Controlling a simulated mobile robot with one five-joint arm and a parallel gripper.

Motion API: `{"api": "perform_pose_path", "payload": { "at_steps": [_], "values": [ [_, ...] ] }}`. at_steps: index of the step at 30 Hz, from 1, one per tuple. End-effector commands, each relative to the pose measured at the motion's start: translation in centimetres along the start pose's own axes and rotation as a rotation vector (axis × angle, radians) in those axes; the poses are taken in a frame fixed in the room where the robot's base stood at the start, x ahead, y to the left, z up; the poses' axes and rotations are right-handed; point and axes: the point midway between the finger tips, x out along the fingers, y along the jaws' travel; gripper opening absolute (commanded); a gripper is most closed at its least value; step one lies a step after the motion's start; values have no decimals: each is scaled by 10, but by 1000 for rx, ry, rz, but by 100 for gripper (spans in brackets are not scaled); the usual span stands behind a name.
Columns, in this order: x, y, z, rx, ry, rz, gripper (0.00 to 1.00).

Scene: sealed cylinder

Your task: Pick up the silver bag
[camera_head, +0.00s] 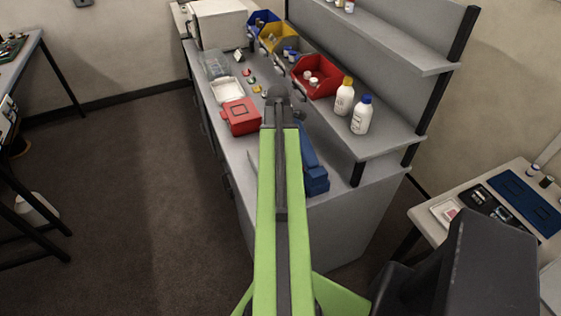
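I cannot make out a silver bag in this view. A small pale edge shows just left of my arm on the grey workbench (222,135), but I cannot tell what it is. My green arm reaches forward over the bench and ends in a dark joint. The fingers of my gripper do not show; they may be hidden behind the arm. The arm also covers part of the bench top.
A red box (241,117), a white tray (227,91) and a blue object (316,180) lie near my arm. A red bin (318,77) and two white bottles (361,115) stand on the right. A side table (425,214) is at right.

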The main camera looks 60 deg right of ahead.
Motion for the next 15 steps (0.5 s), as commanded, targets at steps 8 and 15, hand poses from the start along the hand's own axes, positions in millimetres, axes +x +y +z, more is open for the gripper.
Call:
{"api": "perform_pose_path", "payload": {
  "at_steps": [8,15],
  "values": [
    [-2,0,0,0,0,0,66],
    [-2,0,0,0,0,0,35]
  ]
}}
